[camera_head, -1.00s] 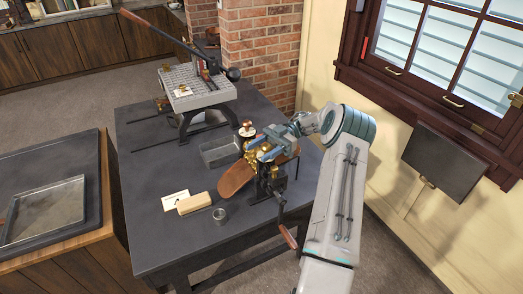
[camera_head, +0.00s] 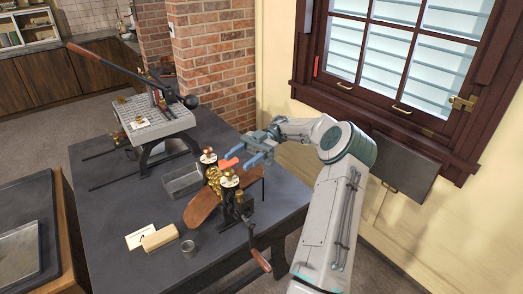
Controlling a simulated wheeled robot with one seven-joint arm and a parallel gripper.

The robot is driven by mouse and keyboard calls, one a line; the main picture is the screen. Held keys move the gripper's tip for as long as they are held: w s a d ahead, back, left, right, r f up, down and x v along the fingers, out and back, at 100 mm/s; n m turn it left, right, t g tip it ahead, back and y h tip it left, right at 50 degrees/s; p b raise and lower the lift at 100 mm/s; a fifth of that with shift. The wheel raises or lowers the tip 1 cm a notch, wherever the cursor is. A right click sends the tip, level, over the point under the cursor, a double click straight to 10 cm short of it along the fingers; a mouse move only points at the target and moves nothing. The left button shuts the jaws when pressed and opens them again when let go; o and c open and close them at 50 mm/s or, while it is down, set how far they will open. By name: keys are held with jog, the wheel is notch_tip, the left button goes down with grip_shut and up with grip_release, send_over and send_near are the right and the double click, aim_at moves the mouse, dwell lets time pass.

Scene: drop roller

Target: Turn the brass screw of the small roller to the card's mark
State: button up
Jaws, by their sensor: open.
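The small roller (camera_head: 236,208) is a black frame clamped on the dark table, with brass gears and a crank. Two brass-topped screws with pale dials stand on it: a rear screw (camera_head: 208,155) and a front screw (camera_head: 229,176). A white card (camera_head: 138,236) lies on the table left of the roller; its mark is too small to read. My gripper (camera_head: 246,150) is open and empty, a little above and right of the screws, apart from them. A red-orange piece shows near its fingertips; I cannot tell what it belongs to.
A tan block (camera_head: 160,238) and a small round tin (camera_head: 188,247) stand by the card. A brown curved piece (camera_head: 202,207) lies by the roller. A grey tray (camera_head: 181,181) sits behind. A larger lever press (camera_head: 157,123) fills the far table. The left front table (camera_head: 100,200) is clear.

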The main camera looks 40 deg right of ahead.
jog(key=s+d+r+p, duration=0.1)
jog(key=s+d+r, duration=0.2)
jog(key=s+d, duration=0.1)
jog(key=shift+r, duration=0.25)
jog(key=shift+d, duration=0.1)
dwell(0.4)
jog(key=w+a+r+m+t+h, duration=0.35)
jog(key=w+a+t, duration=0.45)
jog(key=w+a, duration=0.3)
jog(key=w+a+r+m+t+h, duration=0.2)
jog(key=w+a+r+m+t, duration=0.25)
jog(key=w+a+t, duration=0.7)
jog(key=s+d+m+g+h, duration=0.35)
jog(key=s+m+h, duration=0.65)
jog(key=s+h, duration=0.5)
jog(key=s+a+f+m+g+y, duration=0.1)
jog(key=s+f+g, duration=0.2)
jog(key=s, duration=0.9)
jog(key=s+a+f+m+g+y, duration=0.2)
jog(key=s+f+g, duration=0.2)
jog(key=s, duration=0.8)
jog(key=shift+s+f, duration=0.2)
jog(key=shift+f, duration=0.2)
